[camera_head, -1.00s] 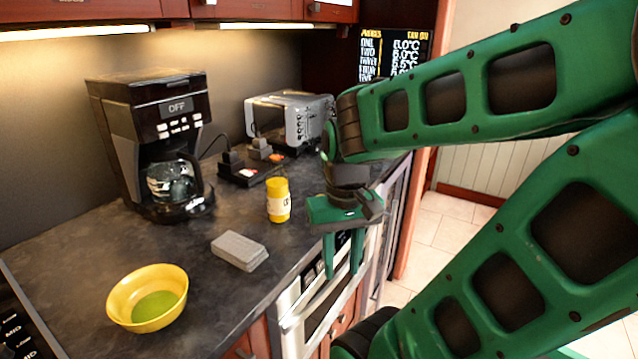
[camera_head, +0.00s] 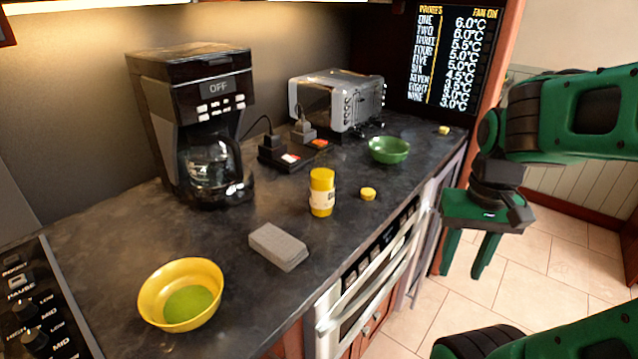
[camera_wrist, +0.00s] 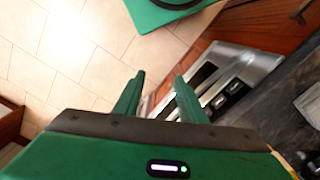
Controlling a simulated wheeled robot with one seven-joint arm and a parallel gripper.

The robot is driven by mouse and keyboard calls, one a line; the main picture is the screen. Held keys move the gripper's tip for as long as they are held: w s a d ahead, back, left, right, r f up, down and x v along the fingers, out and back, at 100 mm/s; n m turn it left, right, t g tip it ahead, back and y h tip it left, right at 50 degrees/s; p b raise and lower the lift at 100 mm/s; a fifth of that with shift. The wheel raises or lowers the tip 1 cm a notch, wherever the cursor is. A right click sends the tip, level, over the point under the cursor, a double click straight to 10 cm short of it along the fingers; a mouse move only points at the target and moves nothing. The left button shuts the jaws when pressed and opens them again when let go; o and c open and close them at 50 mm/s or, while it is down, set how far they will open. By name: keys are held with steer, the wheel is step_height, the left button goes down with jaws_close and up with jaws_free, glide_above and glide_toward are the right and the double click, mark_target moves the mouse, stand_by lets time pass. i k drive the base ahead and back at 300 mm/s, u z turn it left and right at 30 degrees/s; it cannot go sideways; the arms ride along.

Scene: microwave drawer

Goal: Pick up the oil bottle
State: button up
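A small yellow bottle (camera_head: 322,193) with a pale label stands upright on the dark counter, in the middle of the head view. No other bottle shows, and I cannot tell whether this is the oil bottle. My gripper (camera_head: 464,277) hangs off the counter's front edge, to the right of the yellow bottle and well apart from it. Its two green fingers are spread with nothing between them. In the wrist view my gripper (camera_wrist: 158,95) points over the floor tiles and the appliance front, and the bottle is not clearly seen.
On the counter (camera_head: 110,255) are a yellow bowl (camera_head: 150,302), a grey block (camera_head: 278,246), a coffee maker (camera_head: 195,120), a toaster (camera_head: 335,100), a green bowl (camera_head: 389,150) and a small yellow lid-like disc (camera_head: 368,194). An oven handle (camera_head: 380,282) juts from the front. Floor at right is open.

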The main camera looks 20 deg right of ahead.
mark_target(322, 165)
steer(key=u, duration=0.9)
steer(key=k, duration=1.95)
steer(key=z, duration=0.55)
steer(key=i, duration=1)
steer(key=u, duration=0.1)
